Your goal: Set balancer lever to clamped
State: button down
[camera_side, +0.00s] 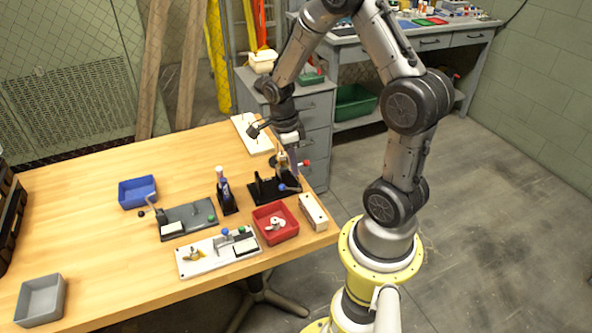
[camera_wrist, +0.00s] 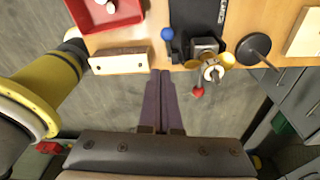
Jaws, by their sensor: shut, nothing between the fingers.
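A black fixture (camera_side: 268,190) stands near the right table edge, with a blue ball knob (camera_side: 282,187) and a red ball knob (camera_side: 306,163). The frames carry no label to confirm it as the balancer. In the wrist view, its metal and brass head (camera_wrist: 207,52) sits at the table edge, the blue knob (camera_wrist: 167,33) left of it and the red knob (camera_wrist: 197,92) out past the edge. My gripper (camera_wrist: 167,73) is shut and empty, fingers side by side, left of the red knob and apart from it. My gripper (camera_side: 293,168) hangs beside the fixture in the side view.
A red bin (camera_side: 262,235) with white parts and a pale block (camera_side: 313,212) stand nearby. A grey plate fixture (camera_side: 188,220), a white plate fixture (camera_side: 205,262), a blue bin (camera_side: 130,194) and a grey bin (camera_side: 32,312) lie left. A drawer cabinet (camera_side: 318,120) stands behind.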

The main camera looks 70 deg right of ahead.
jog(key=w+a+r, duration=0.3)
jog(key=w+a, duration=0.1)
jog(key=w, duration=0.1)
jog(key=shift+w+a, duration=0.2)
jog(key=shift+a, duration=0.2)
